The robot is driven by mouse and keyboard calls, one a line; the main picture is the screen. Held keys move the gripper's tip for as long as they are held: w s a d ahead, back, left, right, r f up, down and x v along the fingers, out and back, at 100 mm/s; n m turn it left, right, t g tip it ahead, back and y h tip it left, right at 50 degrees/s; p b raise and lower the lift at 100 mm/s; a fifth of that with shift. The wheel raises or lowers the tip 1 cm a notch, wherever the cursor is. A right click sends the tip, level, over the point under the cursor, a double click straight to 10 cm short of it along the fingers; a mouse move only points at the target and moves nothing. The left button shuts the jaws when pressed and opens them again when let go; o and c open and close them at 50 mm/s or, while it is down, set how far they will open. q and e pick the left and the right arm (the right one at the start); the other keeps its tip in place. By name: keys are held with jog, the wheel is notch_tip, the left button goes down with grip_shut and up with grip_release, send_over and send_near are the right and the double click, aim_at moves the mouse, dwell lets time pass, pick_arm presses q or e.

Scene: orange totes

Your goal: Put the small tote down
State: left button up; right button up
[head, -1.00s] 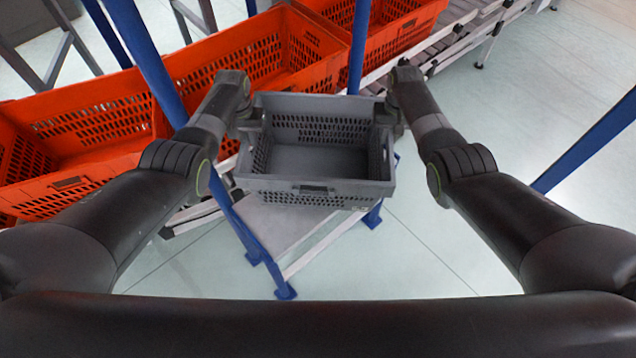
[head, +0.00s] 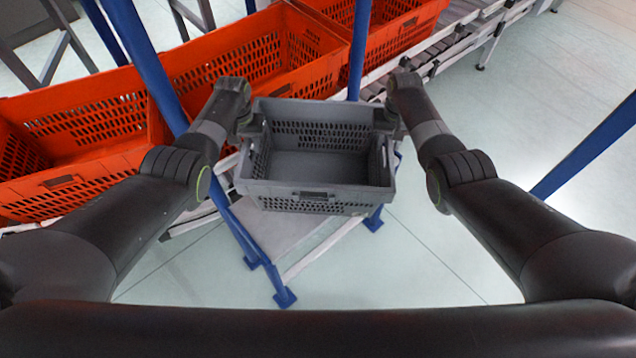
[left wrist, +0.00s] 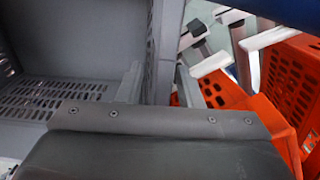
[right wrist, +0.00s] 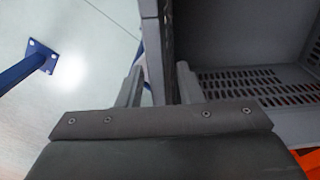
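The small grey tote (head: 318,196) is empty and roughly level, in the middle of the head view. It is held above a grey stand top (head: 283,228); I cannot tell whether its base touches anything. My left gripper (head: 248,124) is shut on its left end wall. In the left wrist view, the fingers (left wrist: 157,85) lie on both sides of that wall. My right gripper (head: 387,118) is shut on the right end wall. In the right wrist view, its fingers (right wrist: 160,85) also straddle the wall. The tote's underside is hidden.
Large orange totes (head: 75,190) stand in a row along the left and back. A roller conveyor (head: 440,62) runs behind. Blue posts (head: 357,50) rise close to the tote's back and left. Open floor (head: 440,250) lies to the right.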

dwell(0.3)
pick_arm(q)
notch_tip(320, 180, up, 12)
pick_arm(e)
notch_tip(320, 180, up, 12)
jog(key=shift+r, duration=0.1)
dwell(1.0)
dwell(0.5)
